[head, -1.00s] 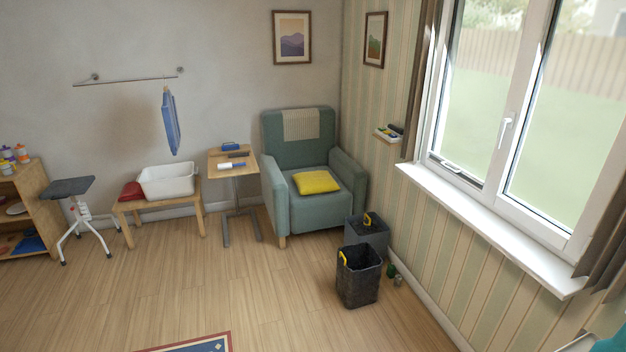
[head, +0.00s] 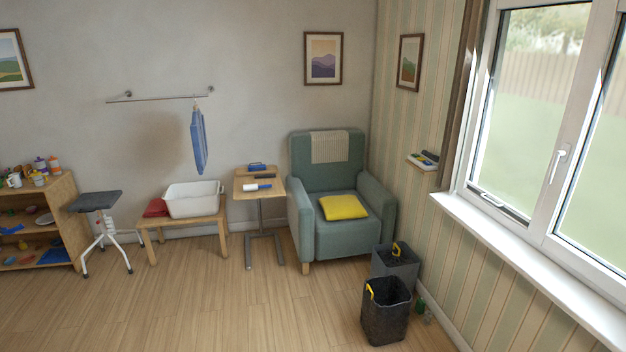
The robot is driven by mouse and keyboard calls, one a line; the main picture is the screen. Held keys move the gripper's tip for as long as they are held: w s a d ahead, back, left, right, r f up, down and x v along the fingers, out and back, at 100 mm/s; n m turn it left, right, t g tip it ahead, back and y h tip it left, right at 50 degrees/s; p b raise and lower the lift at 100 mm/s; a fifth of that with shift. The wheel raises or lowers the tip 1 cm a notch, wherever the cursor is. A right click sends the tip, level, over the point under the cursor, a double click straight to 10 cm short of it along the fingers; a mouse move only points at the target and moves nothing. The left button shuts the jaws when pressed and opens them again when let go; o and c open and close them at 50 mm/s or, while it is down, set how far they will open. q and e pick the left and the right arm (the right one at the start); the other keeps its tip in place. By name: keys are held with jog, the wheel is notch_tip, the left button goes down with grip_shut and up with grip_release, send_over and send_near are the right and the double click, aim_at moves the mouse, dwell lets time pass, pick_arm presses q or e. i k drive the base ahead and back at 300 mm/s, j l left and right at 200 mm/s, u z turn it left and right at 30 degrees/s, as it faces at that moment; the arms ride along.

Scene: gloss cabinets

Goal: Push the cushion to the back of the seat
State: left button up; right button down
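The yellow cushion (head: 343,207) lies flat on the seat of the green armchair (head: 343,241), toward the seat's front half. A strip of bare seat shows between the cushion and the backrest (head: 302,152). A beige knitted cover hangs over the top of the backrest. The armchair stands in the corner at some distance from me, facing into the room. Neither of my grippers shows in the head view.
A small side table (head: 259,189) stands left of the armchair. Two dark bins, one in front (head: 386,312) and one behind (head: 395,266), stand before its right side. A low bench (head: 183,219) with a white tub is farther left. The wooden floor (head: 230,305) in front is clear.

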aim_at(347, 206)
jog(key=i, duration=4.35)
jog(key=i+z, duration=0.1)
jog(key=i, duration=0.45)
jog(key=i+j+z, duration=0.15)
jog(key=i, duration=0.4)
jog(key=i+j+z, duration=0.1)
jog(key=i, duration=0.4)
